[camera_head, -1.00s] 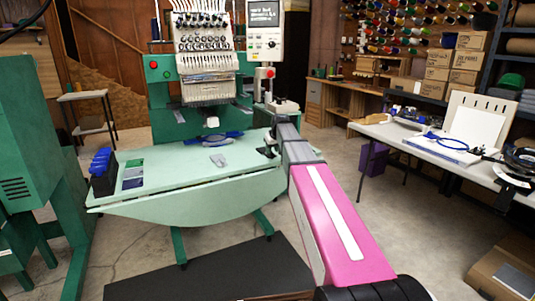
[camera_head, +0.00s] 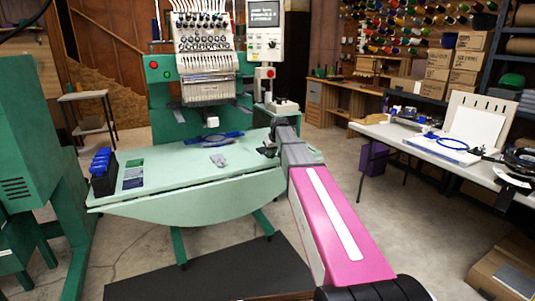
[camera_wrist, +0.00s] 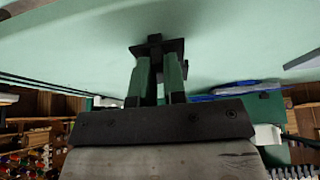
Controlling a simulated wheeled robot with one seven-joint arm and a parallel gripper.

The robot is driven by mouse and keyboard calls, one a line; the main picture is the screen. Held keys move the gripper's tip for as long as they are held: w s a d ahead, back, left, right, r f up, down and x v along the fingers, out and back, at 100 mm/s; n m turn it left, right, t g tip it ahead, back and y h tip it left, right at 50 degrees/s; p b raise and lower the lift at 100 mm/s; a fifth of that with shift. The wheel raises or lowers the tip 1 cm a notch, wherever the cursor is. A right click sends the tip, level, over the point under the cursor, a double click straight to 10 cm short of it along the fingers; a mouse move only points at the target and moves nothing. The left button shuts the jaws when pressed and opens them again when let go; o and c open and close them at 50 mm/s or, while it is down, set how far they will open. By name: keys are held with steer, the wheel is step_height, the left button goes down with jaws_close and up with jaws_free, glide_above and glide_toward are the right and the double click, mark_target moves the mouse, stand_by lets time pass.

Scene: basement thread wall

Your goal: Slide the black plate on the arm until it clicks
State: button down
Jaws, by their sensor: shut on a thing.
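My gripper (camera_wrist: 157,62) is shut on a small black plate (camera_wrist: 152,46), which shows just past the green fingertips in the wrist view. In the head view my gripper (camera_head: 268,149) is small and dark above the right part of the pale green table, and the plate is hard to tell from it there. The green embroidery machine (camera_head: 160,103) stands behind the table with its needle head (camera_head: 208,90) to the left of my gripper. A small white part (camera_head: 212,122) shows below the needle head. I cannot make out the machine's lower arm clearly.
A blue hoop (camera_head: 228,138) and a grey piece (camera_head: 218,160) lie on the pale green table (camera_head: 190,180), left of my gripper. A blue bin (camera_head: 102,172) stands at its left end. A white side table (camera_head: 425,143) with more hoops is on the right.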

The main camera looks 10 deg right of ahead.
steer(key=shift+r, duration=2.4)
steer(key=shift+s+d, duration=0.1)
steer(key=shift+s, duration=0.05)
